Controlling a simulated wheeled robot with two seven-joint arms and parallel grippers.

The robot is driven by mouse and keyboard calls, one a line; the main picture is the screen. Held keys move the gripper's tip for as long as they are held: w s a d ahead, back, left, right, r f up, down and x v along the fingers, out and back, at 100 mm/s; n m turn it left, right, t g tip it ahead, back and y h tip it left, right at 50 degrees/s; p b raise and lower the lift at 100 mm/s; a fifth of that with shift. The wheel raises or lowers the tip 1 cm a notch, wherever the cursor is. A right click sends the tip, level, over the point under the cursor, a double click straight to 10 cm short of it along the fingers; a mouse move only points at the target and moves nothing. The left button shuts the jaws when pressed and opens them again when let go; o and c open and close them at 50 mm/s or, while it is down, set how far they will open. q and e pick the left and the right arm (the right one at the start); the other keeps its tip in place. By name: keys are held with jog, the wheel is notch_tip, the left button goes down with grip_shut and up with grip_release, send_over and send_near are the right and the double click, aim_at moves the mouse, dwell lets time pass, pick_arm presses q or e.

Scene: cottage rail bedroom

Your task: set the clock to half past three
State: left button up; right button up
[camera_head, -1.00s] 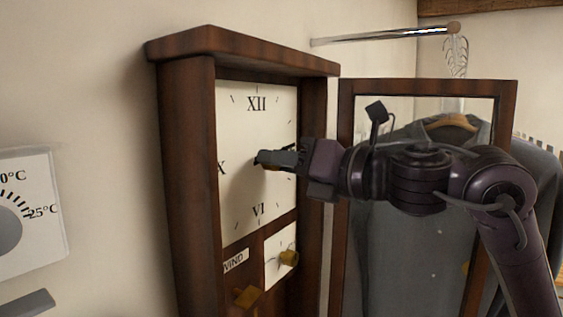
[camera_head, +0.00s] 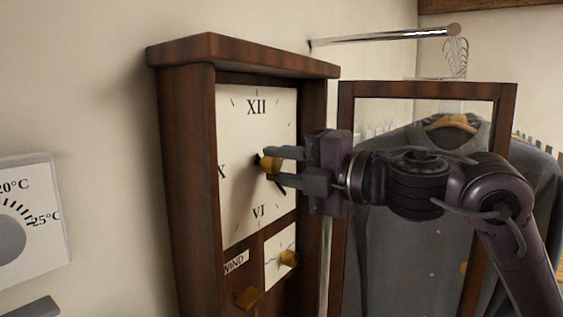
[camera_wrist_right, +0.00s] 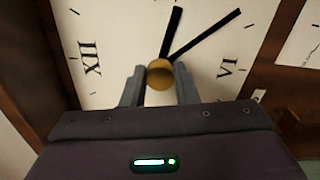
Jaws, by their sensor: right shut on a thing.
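The wall clock has a dark wood case (camera_head: 187,180) and a cream face (camera_head: 235,120) with black Roman numerals. My right gripper (camera_head: 270,166) is shut on the brass knob (camera_head: 268,163) at the centre of the face. The wrist view shows the knob (camera_wrist_right: 160,73) between both fingers. There, XII is left and VI right. The shorter black hand (camera_wrist_right: 172,33) points up, a little past three. The longer hand (camera_wrist_right: 208,34) points up and right, roughly at the five position. In the head view the gripper hides III and part of the hands. My left gripper is out of view.
Below the face are a WIND label (camera_head: 236,263), a brass knob (camera_head: 289,258) and another brass piece (camera_head: 247,298). The clock's framed door (camera_head: 345,200) stands open at right, close behind my right arm. A temperature dial (camera_head: 45,200) is on the left wall.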

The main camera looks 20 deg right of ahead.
jog(key=m+p, duration=0.1)
jog(key=m, duration=0.3)
jog(key=shift+r+m, duration=0.15)
jog(key=shift+m, duration=0.15)
jog(key=shift+m+p, duration=0.45)
jog(key=shift+m, duration=1.35)
jog(key=shift+f, duration=0.2)
jog(key=o, duration=1)
jog(key=shift+d, duration=0.1)
